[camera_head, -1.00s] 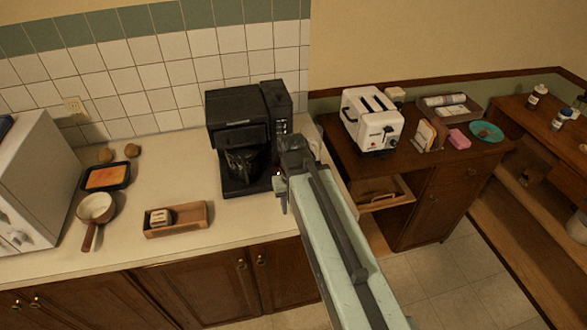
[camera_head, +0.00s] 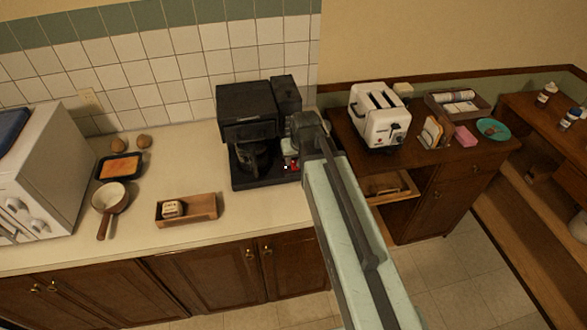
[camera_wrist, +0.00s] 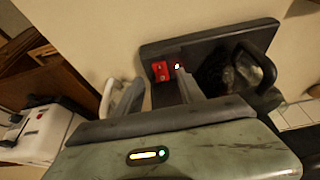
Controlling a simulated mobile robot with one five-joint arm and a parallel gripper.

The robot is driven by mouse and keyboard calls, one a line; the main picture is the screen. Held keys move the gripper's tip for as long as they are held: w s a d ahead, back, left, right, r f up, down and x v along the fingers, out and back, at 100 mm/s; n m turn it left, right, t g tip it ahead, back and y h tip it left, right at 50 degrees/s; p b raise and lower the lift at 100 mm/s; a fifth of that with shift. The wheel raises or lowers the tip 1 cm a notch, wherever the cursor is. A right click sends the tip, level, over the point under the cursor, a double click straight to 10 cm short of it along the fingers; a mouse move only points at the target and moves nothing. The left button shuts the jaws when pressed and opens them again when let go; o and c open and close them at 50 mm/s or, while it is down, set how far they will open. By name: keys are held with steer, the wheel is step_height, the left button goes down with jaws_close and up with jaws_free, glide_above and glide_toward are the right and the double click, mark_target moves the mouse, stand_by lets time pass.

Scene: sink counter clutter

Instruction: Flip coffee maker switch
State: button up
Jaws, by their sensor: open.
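The black coffee maker (camera_head: 247,104) stands on the counter in the head view, with a dark glass carafe (camera_head: 254,158) on its base. A red switch (camera_head: 291,165) shows at the right of its base. The switch also shows in the wrist view (camera_wrist: 161,71), on the dark base (camera_wrist: 210,42) beside the carafe (camera_wrist: 215,73). My gripper (camera_wrist: 158,80) is open and empty. In the wrist view its two fingertips lie on either side of the switch; whether either touches is unclear. In the head view my arm hides the fingers and part of the coffee maker's right side.
A wooden tray (camera_head: 203,207) with a small item, a pan (camera_head: 110,197) and a dark baking dish (camera_head: 101,166) are left on the counter. A white toaster (camera_head: 379,118) stands on the wooden cabinet at right.

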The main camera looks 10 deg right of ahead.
mark_target(296, 169)
steer(key=b+x, duration=0.3)
steer(key=x, duration=0.1)
steer(key=shift+f, duration=0.25)
steer(key=shift+r, duration=0.1)
